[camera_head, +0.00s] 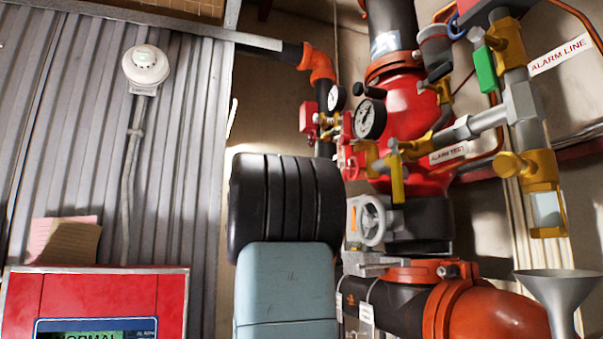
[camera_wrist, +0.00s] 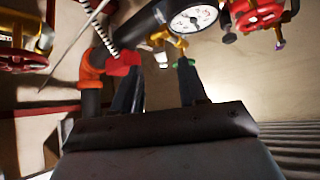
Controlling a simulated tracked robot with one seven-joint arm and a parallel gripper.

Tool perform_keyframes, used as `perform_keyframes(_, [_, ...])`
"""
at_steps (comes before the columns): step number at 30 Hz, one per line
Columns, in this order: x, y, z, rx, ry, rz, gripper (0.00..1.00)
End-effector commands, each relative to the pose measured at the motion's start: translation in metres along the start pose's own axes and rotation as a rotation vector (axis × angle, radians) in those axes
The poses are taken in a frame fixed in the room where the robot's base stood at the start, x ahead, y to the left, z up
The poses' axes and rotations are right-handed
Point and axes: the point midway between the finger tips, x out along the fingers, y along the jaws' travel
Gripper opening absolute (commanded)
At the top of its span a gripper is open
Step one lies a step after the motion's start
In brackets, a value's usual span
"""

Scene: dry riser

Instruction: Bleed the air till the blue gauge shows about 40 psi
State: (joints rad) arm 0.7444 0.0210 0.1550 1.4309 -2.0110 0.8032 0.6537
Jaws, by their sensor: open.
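My gripper (camera_wrist: 161,88) is open in the wrist view, its two dark fingers apart with nothing held between them. In the head view my arm hides the gripper. Two round white-faced gauges show in the head view: a smaller left gauge (camera_head: 337,97) and a larger dark-rimmed right gauge (camera_head: 370,118). No blue colour shows on either, and their readings are too small to tell. In the wrist view a gauge (camera_wrist: 193,18) lies beyond the fingers, at the top. A small brass fitting (camera_wrist: 160,42) shows past the fingertips; I cannot tell whether it is the bleed valve.
A red valve body (camera_head: 405,97) stands behind the gauges. A grey handwheel (camera_head: 372,222), brass valves (camera_head: 397,178) and a funnel (camera_head: 555,290) crowd the right. A red panel (camera_head: 95,300) stands at lower left. Red handwheels (camera_wrist: 22,55) show in the wrist view.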

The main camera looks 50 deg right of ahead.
Motion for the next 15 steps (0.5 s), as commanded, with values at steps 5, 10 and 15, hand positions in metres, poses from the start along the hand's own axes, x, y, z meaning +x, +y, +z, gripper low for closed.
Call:
perform_keyframes(5, [0.032,-0.001,0.001,0.001,-0.003,0.0,0.43])
perform_keyframes(10, [0.054,0.0,0.001,0.001,-0.002,0.001,0.43])
perform_keyframes(15, [0.066,-0.001,0.001,0.0,-0.001,-0.001,0.43])
